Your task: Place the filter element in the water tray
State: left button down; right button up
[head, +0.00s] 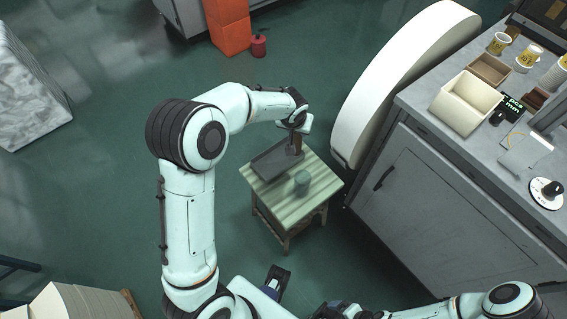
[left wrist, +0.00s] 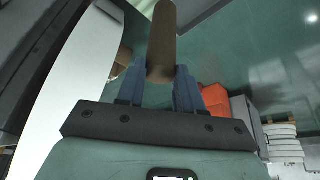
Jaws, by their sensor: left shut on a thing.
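My left gripper (head: 296,131) is shut on the filter element (head: 297,144), a brown cylinder, over the back right end of the water tray. The element shows large in the left wrist view (left wrist: 161,42), between the blue fingers of the left gripper (left wrist: 159,80). The water tray (head: 272,160) is a shallow dark grey tray on a small striped wooden table (head: 284,200). I cannot tell whether the element touches the tray. Part of my right arm shows at the bottom right; its gripper is not clearly visible.
A large cream-coloured rounded panel (head: 395,75) rises close on the right. A grey cabinet (head: 440,215) carries yellow cups (head: 499,43) and a cream box (head: 466,102). Open floor lies behind.

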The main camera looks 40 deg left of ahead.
pick_arm(q)
jog(key=w+a+r+n+b, duration=0.15)
jog(key=a+r, duration=0.25)
jog(key=a, duration=0.4)
notch_tip(320, 180, down, 20)
jog(key=y+b, duration=0.1)
jog(key=shift+s+a+r+n, duration=0.15)
jog(key=shift+a+n, duration=0.15)
jog(key=shift+n, duration=0.05)
pick_arm(e)
jog(key=f, duration=0.1)
jog(key=s+f, duration=0.1)
jog(key=f, duration=0.1)
jog(key=shift+s+f, duration=0.25)
jog(key=shift+f, duration=0.15)
pick_arm(q)
jog(key=shift+f+b, duration=0.25)
jog(key=shift+b, duration=0.15)
jog(key=c, duration=0.8)
grip_release()
jog(key=shift+o, duration=0.3)
jog(key=shift+r, duration=0.1)
